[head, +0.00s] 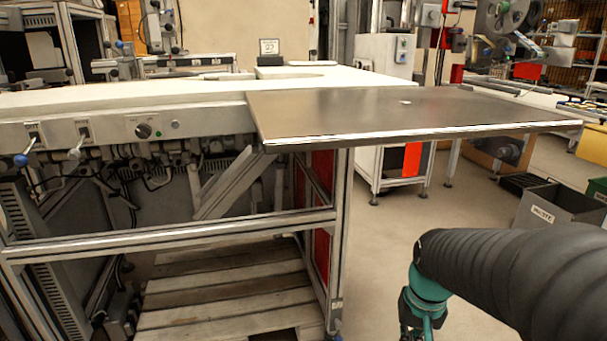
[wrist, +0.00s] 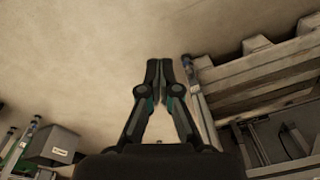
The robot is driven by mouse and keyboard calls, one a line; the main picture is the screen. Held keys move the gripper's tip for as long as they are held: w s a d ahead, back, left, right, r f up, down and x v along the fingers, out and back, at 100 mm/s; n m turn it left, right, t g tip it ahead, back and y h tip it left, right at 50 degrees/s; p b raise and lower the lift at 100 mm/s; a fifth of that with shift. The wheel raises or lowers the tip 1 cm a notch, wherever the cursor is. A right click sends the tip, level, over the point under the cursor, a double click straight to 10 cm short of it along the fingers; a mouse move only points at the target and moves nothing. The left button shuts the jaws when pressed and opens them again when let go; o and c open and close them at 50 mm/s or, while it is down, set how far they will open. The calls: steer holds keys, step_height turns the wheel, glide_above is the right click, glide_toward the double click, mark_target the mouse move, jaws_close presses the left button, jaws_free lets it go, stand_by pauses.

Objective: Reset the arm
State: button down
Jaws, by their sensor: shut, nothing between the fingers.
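My gripper (wrist: 169,72) shows in the middle of the wrist view. Its two dark fingers come together near the tips, with nothing between them. Bare beige floor lies beyond the fingertips. In the head view my arm, in a dark ribbed sleeve with a teal joint, reaches in from the lower right. The end of the arm points down and is cut off by the bottom edge, so the fingertips are hidden there. The arm is apart from the workbench.
A workbench (head: 190,98) with a dark metal plate (head: 350,112) stands ahead and left. A wooden pallet (head: 225,290) lies under it and shows in the wrist view (wrist: 250,75). A grey bin (head: 562,212) stands at right. Floor between bench and bin is open.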

steer(key=s+a+r+n+t+p, duration=0.1)
steer(key=s+a+r+t+p, duration=0.1)
steer(key=s+r, duration=0.2)
steer(key=s+a+r+n+t+p, duration=0.1)
steer(key=s+a+r+t, duration=0.1)
steer(key=s+r, duration=0.3)
step_height(320, 180, up, 5)
steer(key=shift+s+f+t+p, duration=0.2)
steer(key=shift+t+p, duration=0.1)
steer(key=shift+p, duration=0.1)
